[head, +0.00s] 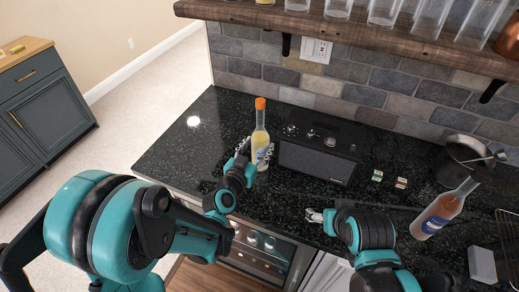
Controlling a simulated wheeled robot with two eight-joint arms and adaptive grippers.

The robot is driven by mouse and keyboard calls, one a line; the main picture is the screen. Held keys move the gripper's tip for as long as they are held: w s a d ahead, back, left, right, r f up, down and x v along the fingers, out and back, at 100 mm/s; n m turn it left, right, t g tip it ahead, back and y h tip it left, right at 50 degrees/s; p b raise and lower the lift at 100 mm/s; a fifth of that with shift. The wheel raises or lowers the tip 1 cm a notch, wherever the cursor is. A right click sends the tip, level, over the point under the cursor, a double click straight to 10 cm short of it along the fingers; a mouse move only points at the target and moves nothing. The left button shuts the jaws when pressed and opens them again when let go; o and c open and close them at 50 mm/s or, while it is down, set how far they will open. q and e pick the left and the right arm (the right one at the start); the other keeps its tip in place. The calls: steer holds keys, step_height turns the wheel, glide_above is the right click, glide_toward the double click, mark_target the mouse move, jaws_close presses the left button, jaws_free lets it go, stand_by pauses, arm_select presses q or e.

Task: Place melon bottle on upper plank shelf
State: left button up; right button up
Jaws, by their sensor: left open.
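A pale yellow bottle with an orange cap (260,133), which I take as the melon bottle, stands upright on the black counter, left of a dark speaker-like box. My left gripper (254,155) is open at the bottle's lower body, with fingers at its sides; whether they touch it cannot be told. The wooden plank shelf (350,37) runs along the wall above, carrying several glasses. My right gripper (314,215) is low over the counter's front, apart from the bottles; its jaws are too small to judge.
The dark box (320,147) stands close right of the bottle. A reddish bottle (440,210), a metal pot (462,158) and a wire rack (508,240) stand at the right. Two small cubes (389,179) lie mid-counter. The counter's left end (190,140) is clear.

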arm_select(q)
steer(key=shift+x, duration=1.05)
jaws_close()
steer(key=shift+r, duration=0.15)
